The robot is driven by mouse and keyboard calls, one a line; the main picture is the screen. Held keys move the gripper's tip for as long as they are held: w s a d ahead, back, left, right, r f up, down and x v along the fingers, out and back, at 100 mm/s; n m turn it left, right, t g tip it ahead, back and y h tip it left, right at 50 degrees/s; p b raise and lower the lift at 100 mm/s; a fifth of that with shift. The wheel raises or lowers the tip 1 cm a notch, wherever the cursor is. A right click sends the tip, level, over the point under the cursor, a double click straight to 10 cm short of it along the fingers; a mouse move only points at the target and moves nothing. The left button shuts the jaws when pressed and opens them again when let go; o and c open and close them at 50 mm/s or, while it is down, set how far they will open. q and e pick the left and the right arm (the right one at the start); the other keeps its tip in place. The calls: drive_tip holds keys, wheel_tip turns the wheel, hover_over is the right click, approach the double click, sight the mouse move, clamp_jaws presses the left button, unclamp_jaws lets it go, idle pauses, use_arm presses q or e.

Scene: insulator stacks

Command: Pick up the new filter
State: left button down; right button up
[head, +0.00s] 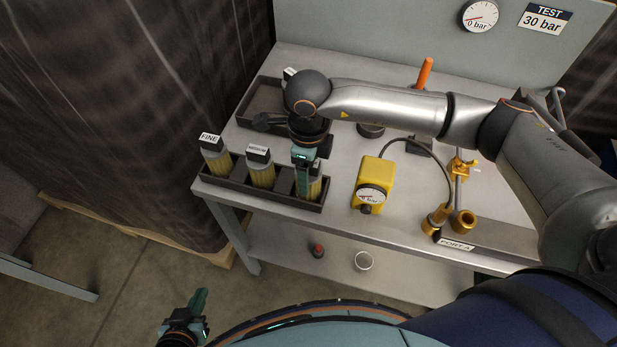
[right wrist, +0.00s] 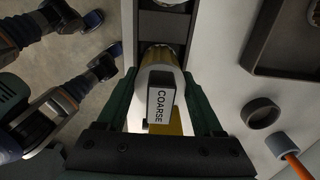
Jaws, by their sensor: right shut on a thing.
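Three yellow filters with white caps and labels stand in a dark rack (head: 240,185) at the table's front left. The one marked FINE (head: 216,160) is leftmost, and the one marked MEDIUM (head: 261,173) is in the middle. The rightmost filter (head: 315,188) is partly hidden by my right gripper (head: 307,180). In the right wrist view its label reads COARSE (right wrist: 163,104), and the green fingers are shut on it from both sides. It appears to sit in its rack slot. My left gripper (head: 200,312) is low at the front left, away from the table; its opening is unclear.
A dark tray (head: 247,112) lies behind the rack, partly hidden by my right arm. A yellow gauge box (head: 372,180) stands right of the rack, with a hose to brass fittings (head: 450,219). An orange-handled tool (head: 425,73) stands farther back.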

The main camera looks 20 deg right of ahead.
drive_tip(key=c, duration=0.4)
drive_tip(key=shift+r, duration=0.1)
